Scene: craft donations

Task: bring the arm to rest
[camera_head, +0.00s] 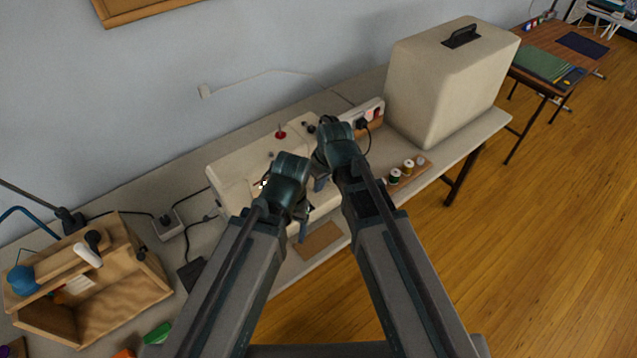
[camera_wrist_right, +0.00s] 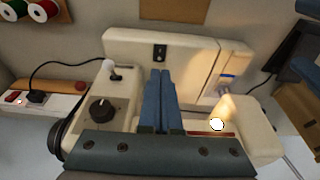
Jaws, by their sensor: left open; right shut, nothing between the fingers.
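Both of my arms reach forward over the table in the head view. My left gripper (camera_head: 303,230) is the lower one, open, with its fingers partly hidden by its wrist; nothing shows between them. My right gripper (camera_head: 319,184) is just above and right of it. In the right wrist view my right gripper (camera_wrist_right: 166,78) is shut and empty, its two blue fingers side by side. Both are over or in front of a cream sewing machine (camera_head: 232,174), which my arms partly cover. The machine (camera_wrist_right: 190,55) fills the middle of the right wrist view. I cannot tell whether either gripper touches it.
A large cream case (camera_head: 437,85) stands right of the machine. A power strip (camera_head: 371,113) and thread spools (camera_head: 409,165) sit between them. An open wooden box (camera_head: 150,270) and a plug block (camera_head: 166,224) with cables are at left. Open floor (camera_head: 560,230) lies at right.

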